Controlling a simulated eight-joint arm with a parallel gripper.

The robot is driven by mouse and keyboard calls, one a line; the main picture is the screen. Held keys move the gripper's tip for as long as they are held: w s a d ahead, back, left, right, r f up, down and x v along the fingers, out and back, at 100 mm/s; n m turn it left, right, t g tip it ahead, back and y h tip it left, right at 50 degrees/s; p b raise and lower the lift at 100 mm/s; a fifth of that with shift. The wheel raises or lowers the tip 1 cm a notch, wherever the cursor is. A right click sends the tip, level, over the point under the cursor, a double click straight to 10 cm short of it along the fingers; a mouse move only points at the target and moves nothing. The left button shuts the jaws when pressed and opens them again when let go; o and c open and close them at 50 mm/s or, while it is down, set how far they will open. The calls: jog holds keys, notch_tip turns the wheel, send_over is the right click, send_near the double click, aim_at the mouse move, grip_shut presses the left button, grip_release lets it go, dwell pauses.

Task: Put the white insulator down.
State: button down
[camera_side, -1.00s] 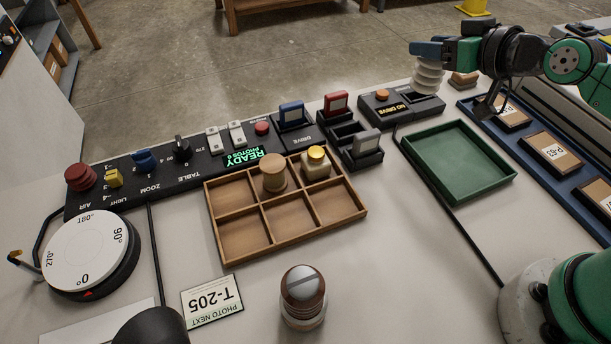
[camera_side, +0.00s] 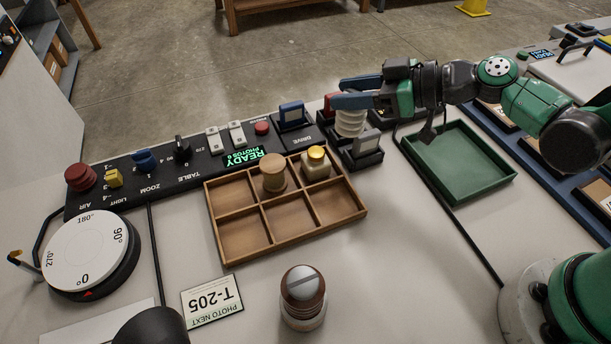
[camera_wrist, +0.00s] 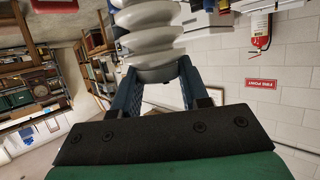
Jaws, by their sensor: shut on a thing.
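The white ribbed insulator (camera_side: 349,123) is held in my gripper (camera_side: 347,100), above the row of black drive holders at the back of the table. In the wrist view the insulator (camera_wrist: 150,40) sits between the two blue fingers, which are shut on it. In the side view its lower end overlaps the drive holders, so I cannot tell its exact height; it appears to be in the air.
A wooden tray (camera_side: 226,248) with several compartments stands left of the gripper, two of its back cells holding a tan spool (camera_side: 273,172) and a yellow-topped object (camera_side: 316,162). A green tray (camera_side: 489,190) at right is empty. A brown-and-grey object (camera_side: 302,297) stands in front.

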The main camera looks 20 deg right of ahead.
jog(key=s+a+n+g+y, duration=0.3)
jog(key=s+a+n+g, duration=0.4)
jog(key=a+n+g, duration=0.7)
jog(key=shift+m+g, duration=0.3)
jog(key=shift+g, duration=0.1)
jog(key=shift+w+d+f, duration=0.1)
jog(key=shift+d+f, duration=0.25)
jog(key=shift+f, duration=0.8)
jog(key=shift+s+d+f, duration=0.1)
jog(key=shift+d+f, duration=0.2)
jog(key=shift+f, duration=0.9)
jog(key=shift+w+d+f, duration=0.1)
jog(key=shift+d+f, duration=0.25)
jog(key=shift+f, duration=0.8)
jog(key=shift+f, duration=0.55)
jog(key=shift+c, duration=1.8)
grip_release()
notch_tip(320, 180, up, 20)
